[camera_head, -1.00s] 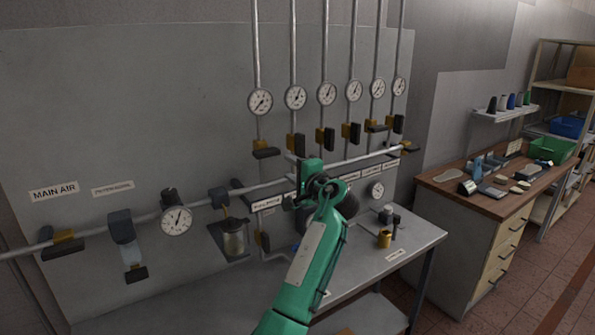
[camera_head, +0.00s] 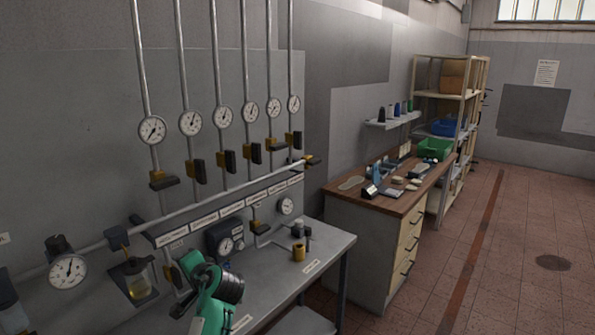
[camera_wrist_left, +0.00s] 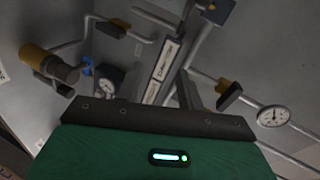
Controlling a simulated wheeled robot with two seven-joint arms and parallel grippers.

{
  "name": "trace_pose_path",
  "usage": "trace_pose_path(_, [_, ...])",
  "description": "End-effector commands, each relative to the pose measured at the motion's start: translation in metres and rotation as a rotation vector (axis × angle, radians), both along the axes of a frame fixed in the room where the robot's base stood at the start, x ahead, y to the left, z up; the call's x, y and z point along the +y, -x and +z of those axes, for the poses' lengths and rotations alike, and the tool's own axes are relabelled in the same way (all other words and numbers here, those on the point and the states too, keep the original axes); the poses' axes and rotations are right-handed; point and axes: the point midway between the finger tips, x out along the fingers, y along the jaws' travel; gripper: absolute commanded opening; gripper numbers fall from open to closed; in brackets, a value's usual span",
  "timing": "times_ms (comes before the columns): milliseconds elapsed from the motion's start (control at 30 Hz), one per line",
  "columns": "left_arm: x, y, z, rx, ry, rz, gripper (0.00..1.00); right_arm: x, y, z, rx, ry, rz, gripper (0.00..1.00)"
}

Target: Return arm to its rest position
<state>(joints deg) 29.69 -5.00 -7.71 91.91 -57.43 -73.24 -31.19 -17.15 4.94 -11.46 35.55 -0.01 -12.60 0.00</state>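My green left arm (camera_head: 212,310) shows at the bottom of the head view, in front of the lower panel and the bench's left end. Its dark gripper end (camera_head: 183,303) is small and partly hidden, so I cannot tell whether the fingers are open or shut. I see nothing held there. In the left wrist view my green wrist housing (camera_wrist_left: 160,155) fills the bottom, with the panel's pipes, label strip and valves beyond it. My right gripper is not in view.
A grey panel carries a horizontal pipe (camera_head: 210,205), gauges (camera_head: 153,130) and yellow-black valves close to my arm. A grey bench (camera_head: 325,245) holds a brass cylinder (camera_head: 298,253). A wooden-topped cabinet (camera_head: 400,203) stands to the right. The tiled floor (camera_head: 500,240) farther right looks open.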

Motion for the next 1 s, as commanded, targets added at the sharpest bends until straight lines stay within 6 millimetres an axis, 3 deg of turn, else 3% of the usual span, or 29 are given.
trace_pose_path(33, [0.003, 0.018, -0.026, 0.013, 0.055, 0.0, 0.38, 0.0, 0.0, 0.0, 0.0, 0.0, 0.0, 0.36])
trace_pose_path(200, [0.004, 0.079, -0.098, 0.046, 0.254, 0.003, 0.38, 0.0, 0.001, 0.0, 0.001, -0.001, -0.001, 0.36])
trace_pose_path(500, [-0.008, 0.204, -0.186, 0.132, 0.588, 0.03, 0.38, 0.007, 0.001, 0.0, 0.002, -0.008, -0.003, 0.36])
trace_pose_path(633, [-0.019, 0.263, -0.208, 0.181, 0.726, 0.049, 0.38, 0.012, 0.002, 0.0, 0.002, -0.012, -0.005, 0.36])
trace_pose_path(800, [-0.035, 0.334, -0.221, 0.251, 0.884, 0.078, 0.38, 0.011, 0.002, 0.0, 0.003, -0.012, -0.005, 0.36])
trace_pose_path(1000, [-0.05, 0.387, -0.222, 0.314, 1.003, 0.104, 0.38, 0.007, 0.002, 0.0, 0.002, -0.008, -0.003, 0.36])
